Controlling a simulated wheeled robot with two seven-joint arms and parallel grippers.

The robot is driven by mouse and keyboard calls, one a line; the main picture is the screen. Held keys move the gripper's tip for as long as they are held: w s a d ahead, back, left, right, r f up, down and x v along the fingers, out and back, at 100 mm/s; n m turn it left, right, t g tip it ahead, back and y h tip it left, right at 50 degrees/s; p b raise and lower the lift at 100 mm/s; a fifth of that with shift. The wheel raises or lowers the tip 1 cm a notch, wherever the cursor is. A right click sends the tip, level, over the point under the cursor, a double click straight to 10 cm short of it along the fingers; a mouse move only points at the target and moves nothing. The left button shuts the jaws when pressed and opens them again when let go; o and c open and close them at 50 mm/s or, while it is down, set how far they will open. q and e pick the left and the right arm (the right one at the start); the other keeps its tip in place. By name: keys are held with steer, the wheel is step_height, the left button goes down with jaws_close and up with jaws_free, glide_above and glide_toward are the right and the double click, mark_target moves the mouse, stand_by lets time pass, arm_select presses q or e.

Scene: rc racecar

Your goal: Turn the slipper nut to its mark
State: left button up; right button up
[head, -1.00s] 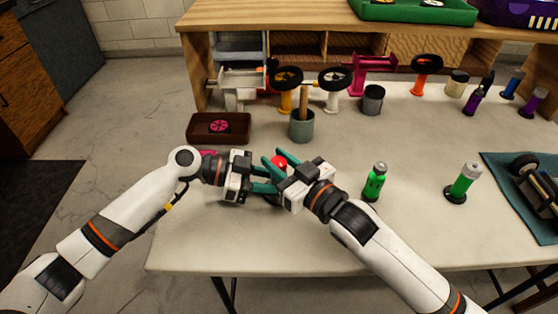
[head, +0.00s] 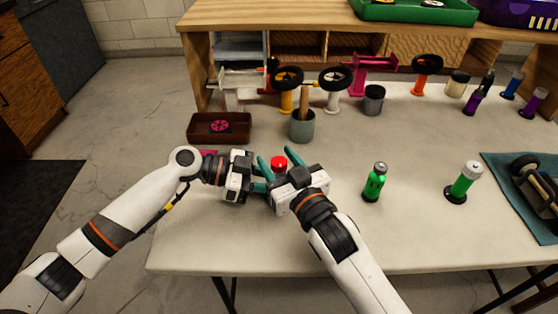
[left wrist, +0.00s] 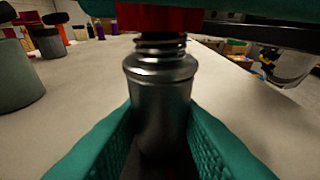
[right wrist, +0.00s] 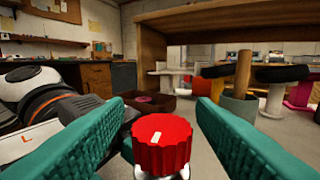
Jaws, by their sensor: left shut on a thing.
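The red ribbed slipper nut (right wrist: 162,145) has a pale mark on its top in the right wrist view. It shows as a small red cap (head: 279,164) in the head view. In the left wrist view it sits above a threaded neck on a dark metal cylinder (left wrist: 160,95). My left gripper (left wrist: 160,140) is shut on this cylinder, which stands upright between its teal fingers. My right gripper (head: 279,161) is open, with one finger on each side of the nut and visible gaps between. The cylinder is mostly hidden in the head view.
A teal cup (head: 302,126) and a brown tray (head: 219,127) stand behind the grippers. A car chassis (head: 535,181) lies at the far right. The front table is clear.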

steer(key=v, duration=1.2)
steer(key=shift+f, duration=0.1)
arm_select(q)
steer(key=o, duration=1)
steer(key=shift+a, duration=0.1)
steer(key=v, duration=1.2)
steer(key=shift+s, duration=0.1)
arm_select(e)
steer(key=shift+s, duration=0.1)
